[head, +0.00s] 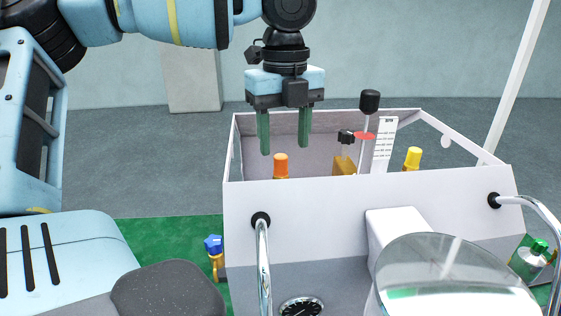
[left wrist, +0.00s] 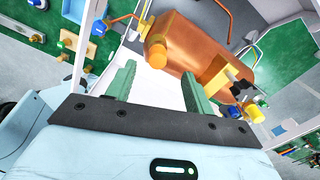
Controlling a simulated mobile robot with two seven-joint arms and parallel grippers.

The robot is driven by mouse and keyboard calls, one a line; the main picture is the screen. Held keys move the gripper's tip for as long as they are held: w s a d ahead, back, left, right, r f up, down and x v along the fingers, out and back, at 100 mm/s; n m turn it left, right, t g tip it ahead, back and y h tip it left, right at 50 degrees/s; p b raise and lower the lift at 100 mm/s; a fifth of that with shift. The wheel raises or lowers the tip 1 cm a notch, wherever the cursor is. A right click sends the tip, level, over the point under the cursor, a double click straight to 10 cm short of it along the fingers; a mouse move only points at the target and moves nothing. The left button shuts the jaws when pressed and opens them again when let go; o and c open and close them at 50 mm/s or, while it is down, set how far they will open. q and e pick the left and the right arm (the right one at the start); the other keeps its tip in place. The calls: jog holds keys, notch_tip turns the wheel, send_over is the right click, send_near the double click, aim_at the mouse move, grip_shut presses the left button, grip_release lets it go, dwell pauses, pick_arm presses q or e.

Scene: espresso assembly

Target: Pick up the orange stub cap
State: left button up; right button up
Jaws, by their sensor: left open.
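The orange stub cap (head: 281,164) stands inside the open-topped white machine housing, near its left side. Its lower part is hidden by the front wall in the head view. My left gripper (head: 284,150) hangs above the housing pointing down, with its two green fingers apart and nothing between them. In the head view the cap shows just below the fingertips. In the left wrist view the orange cap (left wrist: 157,53) sits on the end of a copper boiler, beyond the gripper's fingers (left wrist: 158,77) and apart from them. My right gripper is in neither view.
The white housing (head: 370,190) has raised walls around the cap. A yellow cap (head: 413,158), a black-knobbed stem (head: 369,102), a red disc and a white gauge plate (head: 384,145) rise to the right. Bent chrome pipes (head: 263,265) and a domed cover (head: 450,265) stand in front.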

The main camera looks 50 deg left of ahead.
aim_at(281, 156)
pick_arm(q)
jog(key=shift+s+a+f, duration=0.1)
jog(key=shift+f, duration=1)
jog(key=shift+s+f, duration=0.1)
jog(key=shift+f, duration=0.95)
jog(key=c, duration=1.1)
